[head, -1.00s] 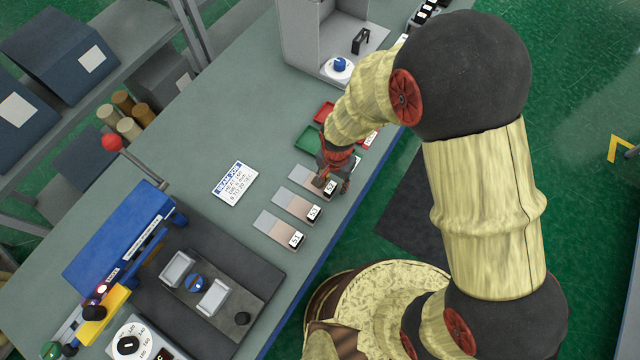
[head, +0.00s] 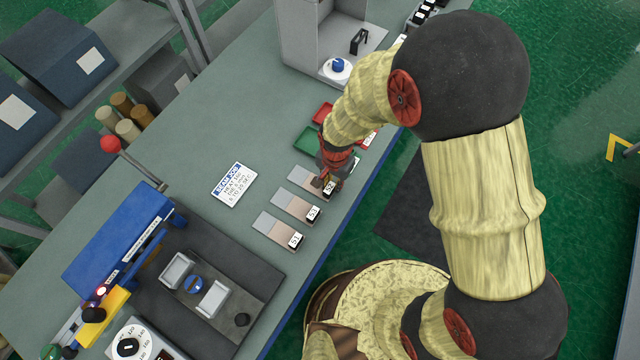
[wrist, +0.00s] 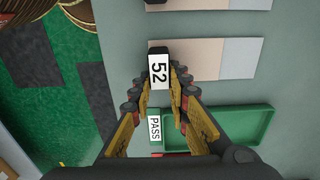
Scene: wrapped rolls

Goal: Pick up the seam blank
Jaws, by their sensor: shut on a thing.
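Three flat seam blanks lie in a row on the bench, each grey and pinkish-tan with a black end block and white label. My gripper (head: 329,184) is at the black end of the farthest blank (head: 304,177). In the wrist view, my gripper (wrist: 166,80) is shut on this blank's black block (wrist: 158,66), whose label looks like 52. Its tan and pale strip (wrist: 196,57) extends to the right. I cannot tell whether the held blank is off the bench.
A green tray (wrist: 250,120) with a PASS label is beside the held blank, and a red tray (head: 323,113) lies beyond. A job card (head: 233,184) is left of the blanks. A blue sealing machine (head: 118,240) stands at the lower left. The bench's front edge is close to the blanks.

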